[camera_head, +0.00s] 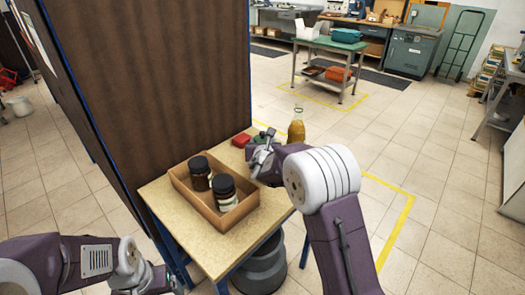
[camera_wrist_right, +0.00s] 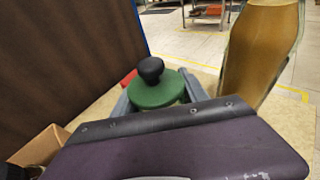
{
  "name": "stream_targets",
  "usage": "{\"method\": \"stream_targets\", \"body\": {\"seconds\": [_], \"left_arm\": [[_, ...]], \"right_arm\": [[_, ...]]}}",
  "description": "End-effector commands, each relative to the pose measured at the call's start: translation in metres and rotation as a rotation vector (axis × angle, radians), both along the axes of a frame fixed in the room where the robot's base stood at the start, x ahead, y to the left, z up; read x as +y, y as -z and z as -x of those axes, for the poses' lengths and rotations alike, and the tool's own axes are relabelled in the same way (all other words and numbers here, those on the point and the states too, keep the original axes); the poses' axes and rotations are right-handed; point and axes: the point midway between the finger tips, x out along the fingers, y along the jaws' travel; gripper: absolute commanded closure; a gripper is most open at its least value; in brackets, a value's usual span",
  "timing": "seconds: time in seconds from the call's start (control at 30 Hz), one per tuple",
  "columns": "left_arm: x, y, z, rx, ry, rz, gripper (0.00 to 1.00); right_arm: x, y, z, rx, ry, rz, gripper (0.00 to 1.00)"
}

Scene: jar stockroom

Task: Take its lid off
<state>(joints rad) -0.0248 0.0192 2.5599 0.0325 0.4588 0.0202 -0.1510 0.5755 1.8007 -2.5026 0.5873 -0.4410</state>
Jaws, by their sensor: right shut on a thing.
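A round green lid (camera_wrist_right: 156,92) with a black knob shows in the right wrist view between the two grey fingers of my right gripper (camera_wrist_right: 157,98). My right gripper is shut on this lid. What is under the lid is mostly hidden by the gripper, so I cannot tell whether it sits on a jar. In the head view my right gripper (camera_head: 262,148) is over the far right part of the wooden table (camera_head: 207,242), with a bit of green beside it. My left gripper (camera_head: 150,281) is low at the bottom left, and its fingers are unclear.
A cardboard box (camera_head: 190,203) holds two dark-lidded jars (camera_head: 200,180). A red object (camera_head: 241,140) lies near the table's back edge. A tall amber bottle (camera_head: 296,129) stands beyond my right gripper. A brown partition (camera_head: 150,80) rises behind the table. A dark bin (camera_head: 262,268) stands below.

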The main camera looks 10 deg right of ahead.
Motion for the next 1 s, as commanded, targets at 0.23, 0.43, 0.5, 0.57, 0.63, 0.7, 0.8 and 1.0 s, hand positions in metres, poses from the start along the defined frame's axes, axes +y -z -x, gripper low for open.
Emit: {"method": "stream_targets", "body": {"seconds": [0.23,0.43,0.5,0.57,0.63,0.7,0.8,1.0], "left_arm": [[0.000,0.008,0.000,0.000,0.000,0.000,0.17],[0.000,0.009,0.000,0.000,0.000,0.000,0.17],[0.000,0.009,0.000,0.000,0.000,0.000,0.17],[0.000,0.009,0.000,0.000,0.000,0.000,0.17],[0.000,0.009,0.000,0.000,0.000,0.000,0.17],[0.000,0.009,0.000,0.000,0.000,0.000,0.17],[0.000,0.009,0.000,0.000,0.000,0.000,0.17],[0.000,0.009,0.000,0.000,0.000,0.000,0.17]], "right_arm": [[0.000,0.028,0.000,0.004,-0.001,0.002,1.00],[0.000,0.039,0.000,-0.002,0.000,0.001,1.00],[0.000,0.040,0.000,-0.001,-0.001,0.001,1.00],[0.000,0.040,0.000,0.000,0.000,0.001,0.32],[0.000,0.040,0.000,0.000,0.000,0.001,0.26],[0.000,0.040,0.000,0.000,0.000,0.000,0.26],[0.000,0.040,0.000,0.000,0.000,0.000,0.26],[0.002,0.037,0.008,0.000,-0.001,0.000,0.26]]}}
